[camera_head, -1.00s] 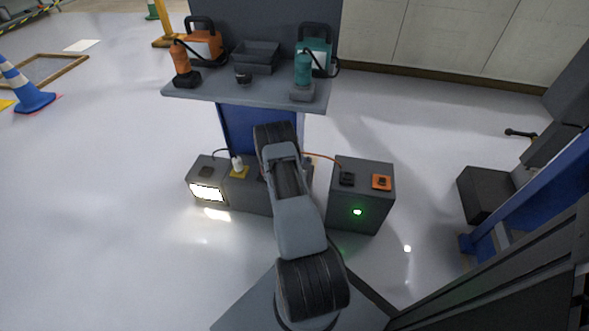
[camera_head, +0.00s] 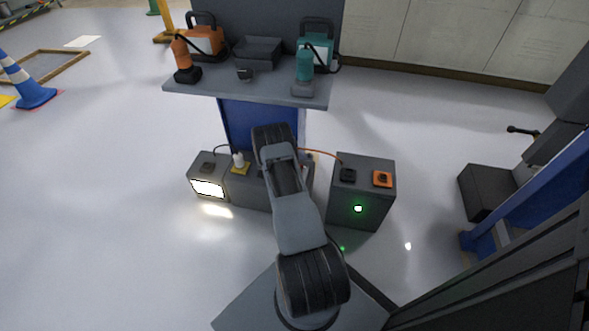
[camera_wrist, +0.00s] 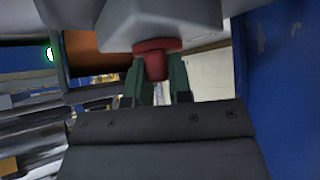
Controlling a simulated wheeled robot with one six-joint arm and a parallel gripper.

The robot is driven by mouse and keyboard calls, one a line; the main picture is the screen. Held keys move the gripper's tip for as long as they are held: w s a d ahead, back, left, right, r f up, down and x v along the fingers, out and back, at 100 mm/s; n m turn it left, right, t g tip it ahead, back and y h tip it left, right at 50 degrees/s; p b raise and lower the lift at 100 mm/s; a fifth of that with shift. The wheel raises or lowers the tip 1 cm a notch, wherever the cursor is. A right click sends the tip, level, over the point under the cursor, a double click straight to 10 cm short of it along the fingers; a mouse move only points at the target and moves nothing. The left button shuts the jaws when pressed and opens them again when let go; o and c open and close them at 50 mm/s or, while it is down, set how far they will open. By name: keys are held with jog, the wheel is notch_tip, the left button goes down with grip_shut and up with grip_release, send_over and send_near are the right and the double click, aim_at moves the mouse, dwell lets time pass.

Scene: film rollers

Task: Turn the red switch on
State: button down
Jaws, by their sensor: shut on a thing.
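The red switch (camera_wrist: 156,46) shows in the wrist view, with a round red collar against a light grey housing (camera_wrist: 150,18) and a narrower knob sticking out. My gripper (camera_wrist: 157,85) has its green fingers on either side of the knob and is shut on it. In the head view my arm covers the gripper and the switch, so neither shows there. I cannot tell from these frames whether the switch is on.
A grey box (camera_head: 345,205) with a green light and an orange-plated switch (camera_head: 382,179) stands to the right. A lit lamp box (camera_head: 208,188) and a white switch on a yellow plate (camera_head: 240,168) are to the left. A shelf (camera_head: 270,88) holds orange and teal devices above.

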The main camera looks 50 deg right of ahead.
jog(key=c, duration=1)
grip_release()
jog(key=shift+c, duration=0.2)
jog(key=shift+r, duration=0.1)
jog(key=p+v, duration=0.5)
jog(key=v, duration=0.8)
jog(key=shift+a+r, duration=0.25)
jog(key=shift+r, duration=0.05)
jog(key=shift+f, duration=0.1)
